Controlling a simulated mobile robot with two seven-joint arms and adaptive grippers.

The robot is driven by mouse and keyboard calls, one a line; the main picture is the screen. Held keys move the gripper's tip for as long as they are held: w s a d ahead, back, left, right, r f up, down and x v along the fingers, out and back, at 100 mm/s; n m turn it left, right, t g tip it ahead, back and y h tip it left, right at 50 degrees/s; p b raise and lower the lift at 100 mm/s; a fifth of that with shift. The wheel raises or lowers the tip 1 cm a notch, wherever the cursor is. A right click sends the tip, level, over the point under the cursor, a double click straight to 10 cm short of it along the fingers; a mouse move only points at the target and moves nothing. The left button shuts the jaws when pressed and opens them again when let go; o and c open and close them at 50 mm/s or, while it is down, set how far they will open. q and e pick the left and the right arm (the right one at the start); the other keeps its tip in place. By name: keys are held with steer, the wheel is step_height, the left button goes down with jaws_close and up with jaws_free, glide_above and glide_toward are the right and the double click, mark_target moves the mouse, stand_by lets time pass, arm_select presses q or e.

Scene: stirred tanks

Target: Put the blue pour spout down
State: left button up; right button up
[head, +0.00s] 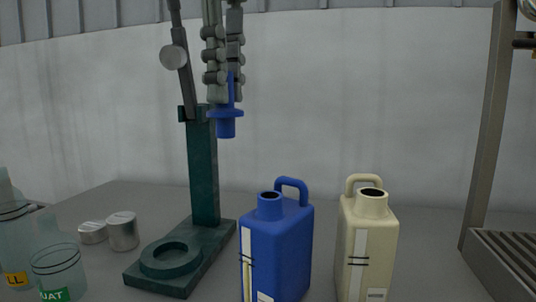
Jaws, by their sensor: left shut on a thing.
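The blue pour spout (226,125) is in the air in the head view, left of centre. It has a wide flange, a short cap below it and a thin stem rising above. My left gripper (225,95) reaches down from the top edge and is shut on the spout's stem, holding it upright. The spout appears up and to the left of the blue jug (278,250), whose neck is open. Just left of the spout in the picture is the post of a green stand (203,175). My right gripper is not in view.
A cream jug (368,245) with an open neck stands right of the blue one. Two grey lids (123,232) and clear bottles (57,270) are at the left. A slatted metal tray (505,262) and post are at the right. Grey table lies bare behind the jugs.

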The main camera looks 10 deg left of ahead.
arm_select(q)
steer(key=w+d+f+b, duration=0.2)
steer(key=w+d+f, duration=0.2)
steer(key=f, duration=0.3)
steer(key=shift+w+d+f, duration=0.2)
steer(key=shift+d+f, duration=0.05)
steer(key=shift+f, duration=0.15)
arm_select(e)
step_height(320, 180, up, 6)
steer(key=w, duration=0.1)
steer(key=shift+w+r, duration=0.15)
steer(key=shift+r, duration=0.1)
arm_select(q)
steer(key=shift+f, duration=0.1)
steer(key=shift+f+b, duration=0.2)
steer(key=shift+b, duration=0.2)
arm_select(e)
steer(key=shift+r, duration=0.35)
arm_select(q)
steer(key=shift+f, duration=0.1)
steer(key=shift+f, duration=0.2)
steer(key=o, duration=0.7)
steer(key=shift+c, duration=0.2)
steer(key=shift+o, duration=0.9)
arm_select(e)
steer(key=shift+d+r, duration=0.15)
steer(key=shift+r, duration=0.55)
